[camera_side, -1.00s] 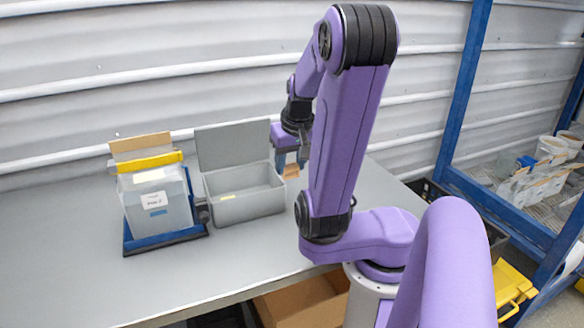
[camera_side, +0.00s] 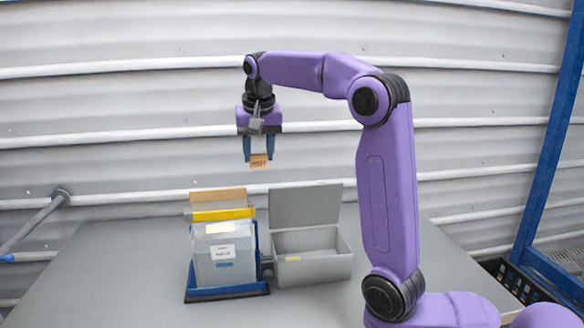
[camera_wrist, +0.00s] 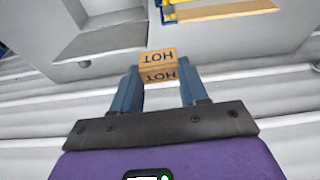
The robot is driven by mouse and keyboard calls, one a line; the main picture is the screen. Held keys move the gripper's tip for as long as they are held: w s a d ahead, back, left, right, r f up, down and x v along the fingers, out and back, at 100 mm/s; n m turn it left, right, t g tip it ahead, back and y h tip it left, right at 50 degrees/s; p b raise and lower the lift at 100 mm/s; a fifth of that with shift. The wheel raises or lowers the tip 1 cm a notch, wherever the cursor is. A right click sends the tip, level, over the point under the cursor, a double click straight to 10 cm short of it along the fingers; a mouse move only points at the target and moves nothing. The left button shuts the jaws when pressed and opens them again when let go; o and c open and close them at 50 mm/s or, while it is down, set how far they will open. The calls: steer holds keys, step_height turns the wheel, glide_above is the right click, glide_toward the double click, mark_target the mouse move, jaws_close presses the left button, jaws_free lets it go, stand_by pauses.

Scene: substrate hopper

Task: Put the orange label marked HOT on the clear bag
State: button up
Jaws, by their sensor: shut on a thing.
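The orange label (camera_side: 259,163) is held between the fingertips of my gripper (camera_side: 259,155), which hangs high above the table. In the wrist view the label (camera_wrist: 158,64) reads HOT, upside down, on two faces between the blue fingers. The clear bag (camera_side: 222,262) stands upright in a blue stand (camera_side: 228,294), below and a little left of my gripper in the side view. A white printed label and a blue strip are on its front. A yellow bar (camera_side: 222,214) crosses its top. The label is well apart from the bag.
A grey box (camera_side: 312,270) with a raised lid (camera_side: 305,206) stands right of the bag, close to the stand. A tan board (camera_side: 218,196) rises behind the yellow bar. The table is clear to the left. A corrugated wall is behind.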

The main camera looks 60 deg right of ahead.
step_height(320, 180, up, 3)
glide_above(237, 191)
steer(key=shift+f, duration=4.8)
steer(key=shift+s+a, duration=0.1)
steer(key=o, duration=1.5)
steer(key=shift+c, duration=0.2)
